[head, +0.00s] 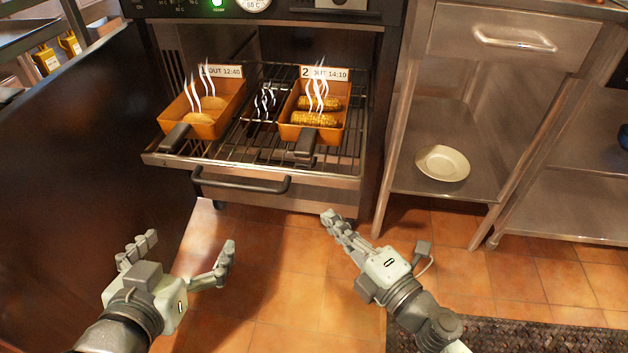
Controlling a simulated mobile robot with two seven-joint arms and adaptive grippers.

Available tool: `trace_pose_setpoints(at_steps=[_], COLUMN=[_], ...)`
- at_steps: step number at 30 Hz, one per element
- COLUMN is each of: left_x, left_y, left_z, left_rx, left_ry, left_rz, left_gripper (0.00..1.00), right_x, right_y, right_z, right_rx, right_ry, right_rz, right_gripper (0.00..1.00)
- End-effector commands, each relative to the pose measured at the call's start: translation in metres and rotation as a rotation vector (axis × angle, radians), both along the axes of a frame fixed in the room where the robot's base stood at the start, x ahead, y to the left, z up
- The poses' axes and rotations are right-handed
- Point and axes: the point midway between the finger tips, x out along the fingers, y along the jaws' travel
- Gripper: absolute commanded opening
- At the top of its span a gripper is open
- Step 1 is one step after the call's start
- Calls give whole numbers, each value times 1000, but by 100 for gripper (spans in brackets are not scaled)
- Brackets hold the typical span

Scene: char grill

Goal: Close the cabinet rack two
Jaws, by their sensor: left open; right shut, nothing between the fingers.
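The rack (240,155) is a pulled-out wire shelf with a metal front and a dark bar handle (240,187), standing out of the cabinet (320,45). It bears an orange tray (204,127) labelled 1 and an orange tray (334,137) labelled 2 that holds corn cobs (314,119). White steam marks rise from both. My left gripper (186,252) is open and empty, below and left of the handle. My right gripper (328,217) is shut and empty, just below the rack's right front corner. Neither appears to touch the rack.
A steel table (435,130) with a drawer handle (514,40) stands to the right, with a white plate (442,163) on its lower shelf. A dark panel (80,170) stands at the left. A dark mat (530,337) lies at the lower right. Tiled floor (275,265) is clear between my grippers.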

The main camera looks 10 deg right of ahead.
Motion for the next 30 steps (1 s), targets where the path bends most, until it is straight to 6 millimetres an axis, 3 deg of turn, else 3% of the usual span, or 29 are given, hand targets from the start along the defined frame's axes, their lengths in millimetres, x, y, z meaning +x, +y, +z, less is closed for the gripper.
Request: trace_pose_setpoints(at_steps=[9, 17, 24, 30], left_x=[-30, -64, -66, -65], left_y=[43, 77, 79, 78], left_z=[-46, -74, -78, -77], left_rx=[109, 181, 185, 183], left_ry=[277, 487, 502, 495], left_rz=[76, 140, 145, 143], left_gripper=[100, 100, 100, 100], right_x=[36, 68, 98, 105], right_y=[17, 34, 24, 21], right_z=[3, 3, 0, -1], right_rx=[1, 3, 0, 1], right_ry=[0, -1, 0, 3], right_rz=[-2, -3, -3, -3], right_gripper=[0, 0, 0, 0])
